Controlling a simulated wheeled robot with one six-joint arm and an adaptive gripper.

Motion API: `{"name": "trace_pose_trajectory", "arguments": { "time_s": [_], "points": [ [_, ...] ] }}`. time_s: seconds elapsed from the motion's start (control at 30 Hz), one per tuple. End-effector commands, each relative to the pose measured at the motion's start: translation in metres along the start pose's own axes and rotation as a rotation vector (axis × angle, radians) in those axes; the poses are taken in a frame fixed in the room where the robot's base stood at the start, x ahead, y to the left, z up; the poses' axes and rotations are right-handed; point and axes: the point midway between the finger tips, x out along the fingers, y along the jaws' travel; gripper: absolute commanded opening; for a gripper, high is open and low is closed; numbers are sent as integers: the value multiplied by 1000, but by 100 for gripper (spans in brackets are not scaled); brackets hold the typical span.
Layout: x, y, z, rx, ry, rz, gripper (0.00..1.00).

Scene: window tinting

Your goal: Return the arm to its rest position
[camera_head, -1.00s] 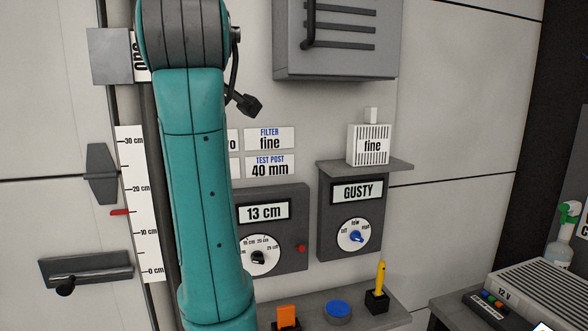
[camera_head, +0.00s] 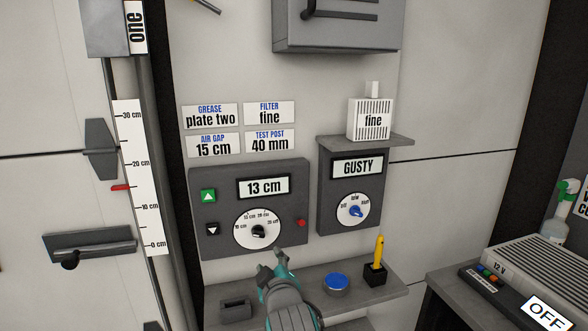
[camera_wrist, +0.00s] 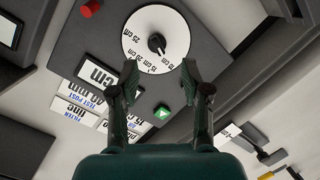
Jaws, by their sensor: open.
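My gripper (camera_head: 274,262) is in the lower middle of the head view, just below a black-knobbed dial (camera_head: 259,231) on a grey control box (camera_head: 205,240). In the wrist view my gripper (camera_wrist: 160,80) has its two fingers spread apart with nothing between them. The dial (camera_wrist: 140,32) lies just beyond the fingertips there; I cannot tell whether they touch the box. My arm (camera_head: 290,310) rises from the bottom edge of the head view and hides part of the shelf. The box's display reads 13 cm.
A shelf (camera_head: 345,300) below carries a blue button (camera_head: 337,282), a yellow tool in a black holder (camera_head: 376,274) and an empty dark holder (camera_head: 236,309). A GUSTY box (camera_head: 335,215) and a grey cabinet (camera_head: 340,28) are on the wall. A vertical scale (camera_head: 140,180) stands left.

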Motion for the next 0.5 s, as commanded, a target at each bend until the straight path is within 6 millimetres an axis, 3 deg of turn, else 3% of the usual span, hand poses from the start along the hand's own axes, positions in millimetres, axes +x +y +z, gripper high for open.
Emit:
{"name": "trace_pose_trajectory", "arguments": {
  "time_s": [0.03,0.1,0.27,0.5],
  "points": [
    [-6,-12,25,14,-12,-2,48],
    [-15,-24,51,36,-16,-1,48],
    [-42,-49,108,92,-28,4,48],
    [-95,-83,184,178,-46,14,48]
  ]
}}
